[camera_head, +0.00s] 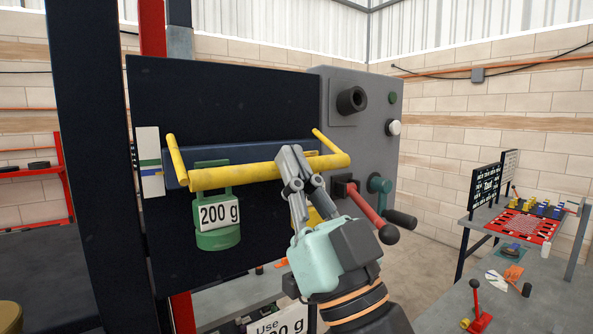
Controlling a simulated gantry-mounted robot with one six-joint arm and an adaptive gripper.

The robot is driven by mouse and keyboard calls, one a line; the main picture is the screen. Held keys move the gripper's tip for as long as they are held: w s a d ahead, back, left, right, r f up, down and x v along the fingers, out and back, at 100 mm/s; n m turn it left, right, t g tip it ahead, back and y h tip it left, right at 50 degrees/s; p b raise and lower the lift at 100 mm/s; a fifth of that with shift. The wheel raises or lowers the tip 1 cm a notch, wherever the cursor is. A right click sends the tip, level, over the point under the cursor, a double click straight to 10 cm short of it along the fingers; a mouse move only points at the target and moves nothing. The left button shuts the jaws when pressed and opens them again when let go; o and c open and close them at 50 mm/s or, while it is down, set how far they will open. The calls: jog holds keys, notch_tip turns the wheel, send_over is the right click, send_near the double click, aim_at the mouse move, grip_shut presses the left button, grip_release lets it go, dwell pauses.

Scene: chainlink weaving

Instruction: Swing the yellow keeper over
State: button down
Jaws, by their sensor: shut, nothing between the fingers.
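The yellow keeper (235,177) is a U-shaped bar with two side arms. It lies across the front of a dark blue rail (240,155) on a dark panel, its arms slanting up and back. A green weight (218,238) labelled "200 g" hangs at the rail's left half, its top behind the keeper bar. My gripper (292,160) is shut and empty. Its fingertips overlap the right half of the keeper bar in the picture; I cannot tell whether they touch it. The fingers hide a short stretch of the bar.
A grey box (345,135) with knobs stands right of the panel. A red-handled lever (368,210) and a dark handle (400,218) jut out close to my gripper's right. A yellow part (326,207) shows behind my fingers. A bench (530,240) with boards stands far right.

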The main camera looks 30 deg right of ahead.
jog(key=s+f, duration=0.4)
jog(key=s, duration=0.4)
jog(key=shift+d+f+b, duration=0.3)
jog(key=shift+d+f, duration=0.1)
jog(key=shift+s, duration=0.1)
